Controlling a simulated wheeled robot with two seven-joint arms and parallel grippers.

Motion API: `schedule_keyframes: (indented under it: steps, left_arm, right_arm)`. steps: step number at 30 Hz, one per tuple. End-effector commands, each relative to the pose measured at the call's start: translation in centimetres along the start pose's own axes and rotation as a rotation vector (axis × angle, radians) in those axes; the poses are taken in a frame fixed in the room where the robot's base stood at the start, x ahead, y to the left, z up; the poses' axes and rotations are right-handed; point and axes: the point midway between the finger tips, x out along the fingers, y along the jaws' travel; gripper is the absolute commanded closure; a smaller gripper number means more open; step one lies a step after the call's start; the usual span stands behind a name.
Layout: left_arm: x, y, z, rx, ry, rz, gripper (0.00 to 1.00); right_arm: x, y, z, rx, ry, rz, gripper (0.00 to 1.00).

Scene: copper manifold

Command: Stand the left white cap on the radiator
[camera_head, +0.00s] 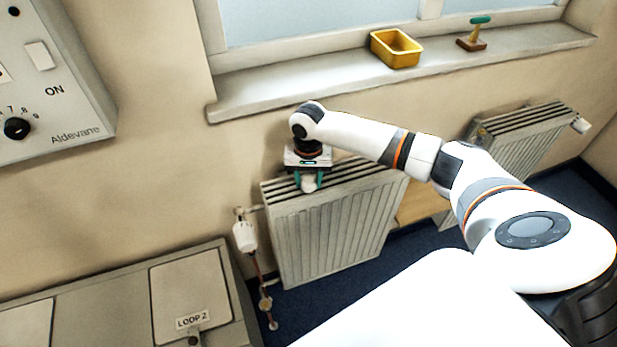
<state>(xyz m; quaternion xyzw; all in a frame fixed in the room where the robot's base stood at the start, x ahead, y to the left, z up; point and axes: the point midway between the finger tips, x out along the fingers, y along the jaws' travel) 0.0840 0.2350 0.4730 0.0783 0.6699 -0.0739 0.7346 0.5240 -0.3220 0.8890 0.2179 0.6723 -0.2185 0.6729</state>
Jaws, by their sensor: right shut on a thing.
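My right gripper (308,181) points down over the left end of the near radiator (330,235). Its green fingers are shut on a small white cap (309,185). The cap is at the level of the radiator's top grille. I cannot tell whether it touches the grille, and the fingers and wrist partly hide it. My left gripper is not in view.
A white valve body (244,236) with a copper pipe stands left of the radiator. A second radiator (525,140) with a white knob (581,125) is at right. The windowsill (290,85) above holds a yellow tub (396,48) and a green-handled tool (475,34).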

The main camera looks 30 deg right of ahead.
Motion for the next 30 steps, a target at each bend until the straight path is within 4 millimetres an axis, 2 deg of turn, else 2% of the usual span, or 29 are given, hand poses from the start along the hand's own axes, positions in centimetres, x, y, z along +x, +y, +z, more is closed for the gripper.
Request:
schedule_keyframes:
  steps: [2,3,7,15,19,23,30]
  left_arm:
    - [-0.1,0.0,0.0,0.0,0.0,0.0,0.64]
    - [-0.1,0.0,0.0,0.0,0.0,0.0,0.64]
    - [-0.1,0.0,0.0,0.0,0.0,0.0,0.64]
    - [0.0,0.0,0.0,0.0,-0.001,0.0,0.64]
    - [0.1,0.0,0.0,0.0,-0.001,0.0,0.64]
    - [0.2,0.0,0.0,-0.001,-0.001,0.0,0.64]
    - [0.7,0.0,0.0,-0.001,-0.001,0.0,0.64]
  right_arm:
    - [0.1,0.0,0.0,0.0,0.001,0.0,0.8]
    - [0.2,0.0,0.0,0.0,0.001,0.001,0.57]
    - [0.2,0.0,0.0,0.0,0.0,0.001,0.36]
    - [0.1,0.0,0.0,0.0,0.0,0.001,0.36]
    - [-0.8,0.0,0.1,0.001,-0.002,0.003,0.36]
    - [-3.0,0.1,0.1,0.0,-0.002,0.004,0.36]
    - [-8.2,0.1,0.1,0.001,-0.003,0.004,0.36]
